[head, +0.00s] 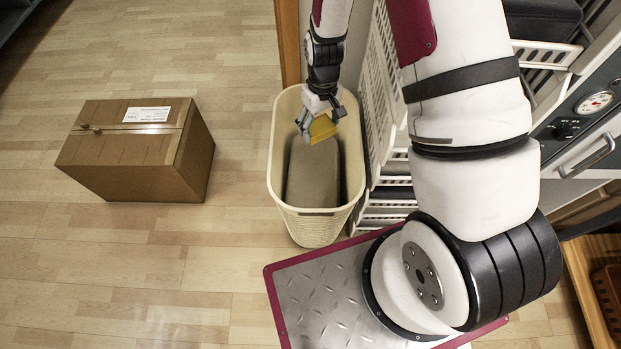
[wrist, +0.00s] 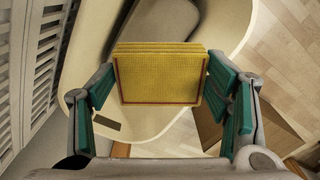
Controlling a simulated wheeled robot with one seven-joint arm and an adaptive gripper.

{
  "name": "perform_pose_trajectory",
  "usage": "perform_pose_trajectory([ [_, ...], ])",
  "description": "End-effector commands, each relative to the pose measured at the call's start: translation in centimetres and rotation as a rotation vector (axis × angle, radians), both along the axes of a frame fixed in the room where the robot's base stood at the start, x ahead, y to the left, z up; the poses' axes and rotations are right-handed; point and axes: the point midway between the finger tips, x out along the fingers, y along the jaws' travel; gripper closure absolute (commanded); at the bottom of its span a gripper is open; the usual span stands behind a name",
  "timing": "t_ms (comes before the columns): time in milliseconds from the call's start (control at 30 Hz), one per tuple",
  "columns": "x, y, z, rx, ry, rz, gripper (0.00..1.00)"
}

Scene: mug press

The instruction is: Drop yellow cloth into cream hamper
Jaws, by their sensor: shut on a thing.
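The yellow cloth (head: 322,128) is a folded, flat pad with a brown border line. My gripper (head: 319,113) is shut on it and holds it over the open top of the cream hamper (head: 315,226). In the wrist view the yellow cloth (wrist: 160,75) sits between the two green-padded fingers of my gripper (wrist: 160,88). The hamper's cream rim (wrist: 228,45) curves around and below the cloth there. A grey-brown block-like thing (head: 313,175) lies inside the hamper. The cloth appears above the rim, near the hamper's far end; its exact height is hard to tell.
A closed cardboard box (head: 130,150) stands on the wood floor left of the hamper. White slatted baskets (head: 384,90) stand close on the hamper's right. A panel with a gauge (head: 594,103) is at the far right. The floor at the lower left is clear.

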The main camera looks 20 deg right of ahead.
Motion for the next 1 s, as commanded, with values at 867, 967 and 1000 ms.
perform_pose_trajectory([
  [867,6.7,-0.4,-8.6,-0.010,-0.006,0.590,0.57],
  [967,6.7,-0.5,-8.7,-0.012,-0.005,0.605,0.57],
  [1000,6.7,-0.5,-8.7,-0.012,-0.004,0.608,0.57],
])
